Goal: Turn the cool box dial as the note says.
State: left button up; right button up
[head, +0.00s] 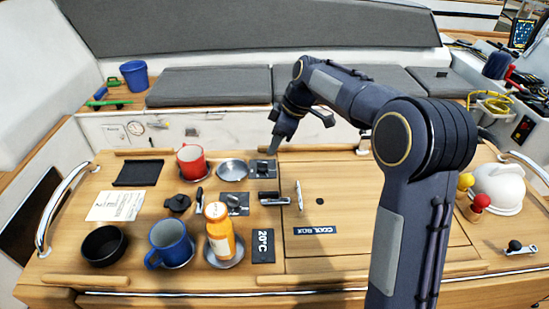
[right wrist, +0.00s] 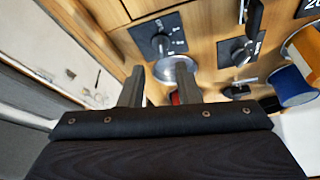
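The note (head: 115,206) is a cream sheet at the left of the table; its print is too small to read. Two black dial plates sit left of the hatch: a far one (head: 263,161) and a nearer one (head: 244,211). My right gripper (head: 274,149) hangs near the far dial, fingers (right wrist: 159,65) apart and empty. My left gripper is out of view.
A red mug (head: 191,163), metal dish (head: 233,171), blue mug (head: 170,245), orange bottle (head: 219,237) and black bowl (head: 103,246) crowd the left side. A silver latch (head: 299,196) stands by the hatch. A white helmet-like object (head: 499,188) is at right.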

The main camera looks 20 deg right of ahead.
aim_at(264, 162)
jog(key=x, duration=0.7)
jog(key=shift+p, duration=0.35)
grip_shut()
